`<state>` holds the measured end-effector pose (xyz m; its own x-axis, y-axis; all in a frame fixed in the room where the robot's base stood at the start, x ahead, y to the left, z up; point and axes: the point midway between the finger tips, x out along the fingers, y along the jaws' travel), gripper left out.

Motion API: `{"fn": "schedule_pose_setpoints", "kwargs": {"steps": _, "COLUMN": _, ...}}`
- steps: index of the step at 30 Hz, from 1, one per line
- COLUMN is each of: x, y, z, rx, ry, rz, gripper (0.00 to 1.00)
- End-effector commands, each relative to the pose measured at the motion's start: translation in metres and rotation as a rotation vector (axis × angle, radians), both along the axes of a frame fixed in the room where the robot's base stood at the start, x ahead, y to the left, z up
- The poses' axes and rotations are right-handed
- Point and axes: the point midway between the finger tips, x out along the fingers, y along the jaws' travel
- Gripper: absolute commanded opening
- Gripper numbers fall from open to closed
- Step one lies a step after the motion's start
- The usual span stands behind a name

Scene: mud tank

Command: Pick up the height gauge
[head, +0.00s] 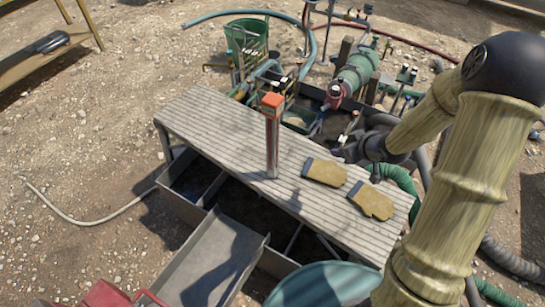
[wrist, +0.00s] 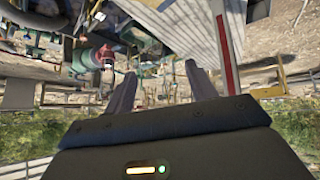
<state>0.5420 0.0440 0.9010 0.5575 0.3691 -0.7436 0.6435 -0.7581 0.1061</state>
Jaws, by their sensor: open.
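The height gauge (head: 272,140) is an upright narrow post with an orange-red top block, standing on the grey slatted bench (head: 215,125) left of the gloves. My gripper (head: 345,152) is to the right of the gauge and apart from it; its dark fingers are hard to make out against the clutter in the head view. In the wrist view my gripper (wrist: 161,84) has its two fingers spread with nothing held between them. A red and pale post, which looks like the height gauge (wrist: 226,60), shows just outside the right finger in that view.
Two tan gloves (head: 325,172) (head: 372,201) lie on the bench right of the gauge. Behind the bench are a green pump (head: 357,70), hoses and a green bucket (head: 246,37). A metal chute (head: 212,265) is in front. The bench's left end is clear.

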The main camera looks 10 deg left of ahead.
Motion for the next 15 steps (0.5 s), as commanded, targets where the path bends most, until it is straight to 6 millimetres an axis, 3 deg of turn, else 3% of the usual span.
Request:
{"fn": "schedule_pose_setpoints", "kwargs": {"steps": 1, "x": 0.007, "y": 0.008, "z": -0.028, "rx": 0.052, "ry": -0.026, "rz": 0.054, "gripper": 0.56}}
{"fn": "schedule_pose_setpoints", "kwargs": {"steps": 6, "x": 0.018, "y": 0.045, "z": -0.071, "rx": 0.269, "ry": -0.153, "rz": 0.258, "gripper": 0.56}}
{"fn": "schedule_pose_setpoints", "kwargs": {"steps": 10, "x": 0.012, "y": 0.067, "z": -0.095, "rx": 0.468, "ry": -0.253, "rz": 0.388, "gripper": 0.56}}
{"fn": "schedule_pose_setpoints", "kwargs": {"steps": 15, "x": -0.002, "y": 0.079, "z": -0.106, "rx": 0.688, "ry": -0.362, "rz": 0.504, "gripper": 0.56}}
